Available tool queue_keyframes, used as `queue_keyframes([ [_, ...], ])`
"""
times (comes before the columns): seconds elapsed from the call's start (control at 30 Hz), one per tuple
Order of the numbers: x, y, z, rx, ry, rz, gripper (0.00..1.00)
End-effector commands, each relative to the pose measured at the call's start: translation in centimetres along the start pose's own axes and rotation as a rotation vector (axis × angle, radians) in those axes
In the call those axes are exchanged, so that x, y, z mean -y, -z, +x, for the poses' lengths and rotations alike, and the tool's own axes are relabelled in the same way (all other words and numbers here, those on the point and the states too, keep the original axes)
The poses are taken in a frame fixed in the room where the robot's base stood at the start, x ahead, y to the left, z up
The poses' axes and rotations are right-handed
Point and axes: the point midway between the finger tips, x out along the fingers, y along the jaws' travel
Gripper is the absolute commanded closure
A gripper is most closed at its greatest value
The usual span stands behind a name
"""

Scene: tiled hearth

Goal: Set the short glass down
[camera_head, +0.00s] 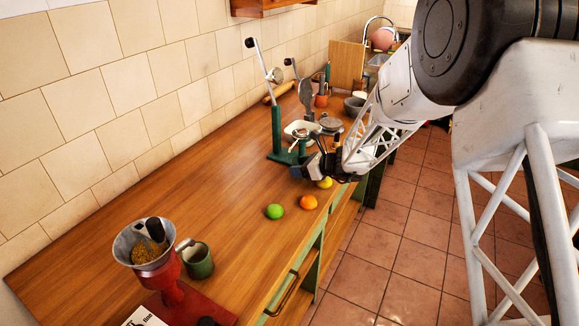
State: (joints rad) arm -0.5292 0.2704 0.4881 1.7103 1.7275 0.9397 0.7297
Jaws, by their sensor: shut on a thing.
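My gripper (303,168) is low over the right part of the wooden counter, near its front edge, in the head view. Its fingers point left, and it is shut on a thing. The held thing is small, dark and blurred at this size, so I cannot make out the short glass's outline. I cannot tell whether it touches the counter. The gripper is just right of the base of a green stand with a crank.
A green crank stand (277,130) rises behind my gripper. A lime (274,211), an orange (308,202) and a lemon (325,183) lie nearby. A red grinder (168,275) and green mug (199,261) stand front left. The counter's middle (190,190) is clear.

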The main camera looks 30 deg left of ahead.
Motion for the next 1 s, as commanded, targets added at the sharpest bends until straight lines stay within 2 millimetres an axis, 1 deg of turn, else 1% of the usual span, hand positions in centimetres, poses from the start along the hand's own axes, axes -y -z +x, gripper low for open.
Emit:
queue_keyframes([
  [0.37,0.0,-0.1,0.3,0.001,0.0,-0.001,0.7],
  [0.47,0.0,-0.4,1.0,0.001,-0.001,-0.001,0.7],
  [0.73,-0.1,-1.4,4.0,0.0,-0.001,0.0,0.7],
  [0.83,0.0,-0.6,4.1,-0.001,-0.001,0.002,0.7],
  [1.0,0.0,-0.4,4.2,0.001,0.0,0.0,0.7],
])
